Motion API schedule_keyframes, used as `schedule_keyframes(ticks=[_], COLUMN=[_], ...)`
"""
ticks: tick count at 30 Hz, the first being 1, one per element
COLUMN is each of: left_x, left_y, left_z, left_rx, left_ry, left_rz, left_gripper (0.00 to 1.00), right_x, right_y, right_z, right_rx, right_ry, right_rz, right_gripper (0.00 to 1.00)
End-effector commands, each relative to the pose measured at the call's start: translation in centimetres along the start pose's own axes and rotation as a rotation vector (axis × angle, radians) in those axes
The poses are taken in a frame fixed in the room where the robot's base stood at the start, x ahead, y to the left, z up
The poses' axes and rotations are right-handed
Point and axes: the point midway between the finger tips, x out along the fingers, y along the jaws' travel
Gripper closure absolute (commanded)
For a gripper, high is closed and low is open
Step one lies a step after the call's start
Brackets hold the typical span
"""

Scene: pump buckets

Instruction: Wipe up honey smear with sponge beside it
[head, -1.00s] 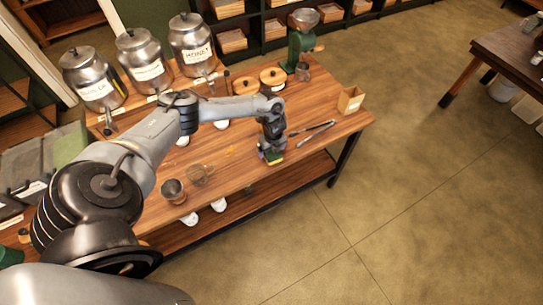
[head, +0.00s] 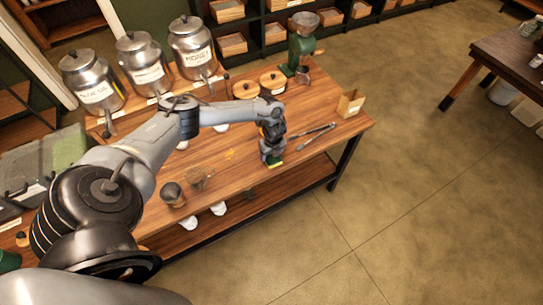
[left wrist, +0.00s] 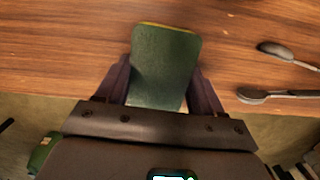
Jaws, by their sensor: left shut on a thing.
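The green sponge (left wrist: 165,65) with a yellow edge is held between the two fingers of my left gripper (left wrist: 162,88). In the head view the sponge (head: 276,162) shows only as a small green-yellow patch under the left gripper (head: 272,154), at the table's front edge. I cannot tell whether it touches the wood. The honey smear (head: 230,154) is a small amber patch on the wooden table (head: 225,175), left of the gripper and apart from the sponge. My right gripper is not in view.
A glass (head: 200,177) and a dark cup (head: 172,193) stand at the left. Metal dispensers (head: 192,46), lidded pots (head: 272,82) and a green grinder (head: 300,50) line the back.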

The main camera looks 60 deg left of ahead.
Motion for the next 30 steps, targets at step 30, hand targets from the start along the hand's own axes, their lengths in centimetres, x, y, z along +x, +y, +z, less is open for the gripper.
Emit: schedule_keyframes(ticks=[30], left_x=[-5.0], left_y=[0.0], left_z=[0.6], left_rx=[0.0], left_ry=[0.0], left_rz=[0.001], left_gripper=[0.57], right_x=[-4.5], right_y=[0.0], right_z=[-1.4], right_rx=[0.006], right_ry=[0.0], right_rz=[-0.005], right_gripper=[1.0])
